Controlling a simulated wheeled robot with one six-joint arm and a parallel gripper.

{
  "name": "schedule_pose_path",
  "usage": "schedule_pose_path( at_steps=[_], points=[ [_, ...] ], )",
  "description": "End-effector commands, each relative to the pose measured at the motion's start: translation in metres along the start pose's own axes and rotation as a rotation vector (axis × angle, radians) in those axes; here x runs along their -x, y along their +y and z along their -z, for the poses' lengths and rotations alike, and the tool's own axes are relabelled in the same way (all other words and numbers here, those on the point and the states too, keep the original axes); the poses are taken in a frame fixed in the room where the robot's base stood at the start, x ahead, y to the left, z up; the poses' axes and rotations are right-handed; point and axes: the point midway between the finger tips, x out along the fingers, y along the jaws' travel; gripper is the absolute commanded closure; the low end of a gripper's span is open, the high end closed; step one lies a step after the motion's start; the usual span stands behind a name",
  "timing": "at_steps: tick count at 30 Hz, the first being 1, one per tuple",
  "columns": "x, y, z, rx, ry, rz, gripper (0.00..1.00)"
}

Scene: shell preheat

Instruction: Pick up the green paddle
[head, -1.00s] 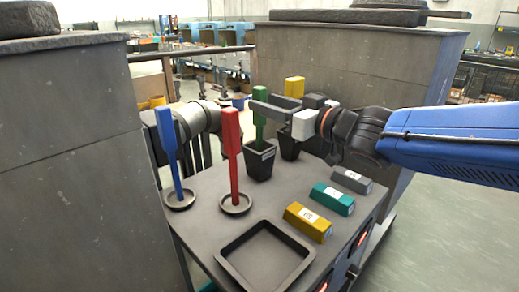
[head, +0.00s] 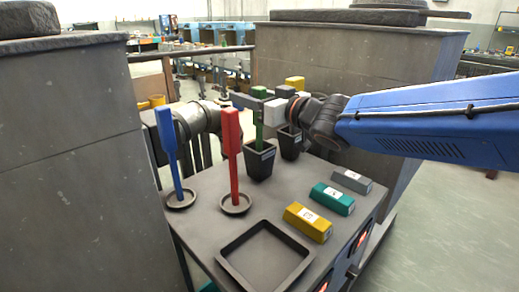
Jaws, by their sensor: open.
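The green paddle (head: 259,135) stands upright in a black tapered pot (head: 260,163) at the back of the grey table. Its top shows just above my gripper, and its lower shaft shows below. My gripper (head: 250,99) is open and level with the upper part of the paddle, reaching in from the right. A dark finger crosses in front of the paddle and hides part of it. I cannot tell whether the finger touches the paddle or whether the paddle sits fully between both fingers.
A red paddle (head: 233,150) and a blue paddle (head: 168,150) stand in round dishes at left. A yellow paddle (head: 294,83) stands in a second pot (head: 289,144) behind. Yellow, teal and grey blocks (head: 308,222) line the right side. An empty tray (head: 228,272) lies in front.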

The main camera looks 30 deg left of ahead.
Motion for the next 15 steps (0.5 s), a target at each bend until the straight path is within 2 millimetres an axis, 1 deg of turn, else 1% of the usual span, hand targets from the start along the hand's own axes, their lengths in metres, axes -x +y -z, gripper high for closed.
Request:
schedule_pose_path(
  at_steps=[1, 2, 3, 5, 6, 7, 15],
  points=[
    [0.0001, 0.0001, -0.0001, 0.000, 0.000, 0.000, 0.56],
    [0.0001, 0.0001, -0.0002, 0.000, 0.000, 0.000, 0.63],
    [0.0002, 0.0001, -0.0002, 0.000, 0.000, 0.000, 0.73],
    [0.0002, 0.0001, -0.0002, 0.000, 0.000, 0.000, 0.87],
    [0.0002, 0.0001, -0.0002, 0.000, 0.000, 0.000, 0.97],
    [0.0003, 0.0001, -0.0003, 0.000, 0.000, 0.000, 1.00],
    [0.0004, 0.0001, 0.0008, 0.000, 0.000, 0.000, 1.00]
  ],
)
